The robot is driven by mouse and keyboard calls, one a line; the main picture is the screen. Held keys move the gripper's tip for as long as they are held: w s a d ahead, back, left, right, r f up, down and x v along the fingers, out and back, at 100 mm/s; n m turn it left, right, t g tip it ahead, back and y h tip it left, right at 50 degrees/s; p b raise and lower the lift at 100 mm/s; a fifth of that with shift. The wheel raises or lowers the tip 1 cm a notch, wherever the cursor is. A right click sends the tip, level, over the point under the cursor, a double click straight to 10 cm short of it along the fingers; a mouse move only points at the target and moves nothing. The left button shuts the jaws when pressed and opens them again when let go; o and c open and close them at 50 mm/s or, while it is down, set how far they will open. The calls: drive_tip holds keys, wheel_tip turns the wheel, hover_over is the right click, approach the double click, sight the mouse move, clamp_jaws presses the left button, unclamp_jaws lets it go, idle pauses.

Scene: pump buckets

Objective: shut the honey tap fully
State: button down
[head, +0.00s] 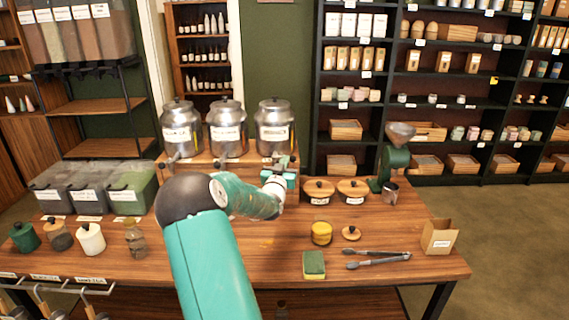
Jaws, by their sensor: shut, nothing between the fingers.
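Three lidded metal urns stand in a row on a raised wooden shelf at the back of the table: a left urn (181,127), a middle urn (227,128) and a right urn (275,127). Their labels are too small to read, so I cannot tell which holds honey. The left urn's tap (172,159) shows low on its front. My gripper (286,162) is shut and empty, just below the right urn, at its tap area. My gripper and wrist hide most of that tap, so its handle position and any contact cannot be told.
A jar with yellow contents (321,233), a round wooden lid (351,233), a sponge (314,264) and tongs (378,259) lie at front right. Two wooden-lidded pots (319,192) and a grinder (395,160) stand right of my gripper.

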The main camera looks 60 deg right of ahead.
drive_tip(key=shift+d+f, duration=0.1)
drive_tip(key=shift+s+d, duration=0.2)
drive_tip(key=shift+d, duration=0.7)
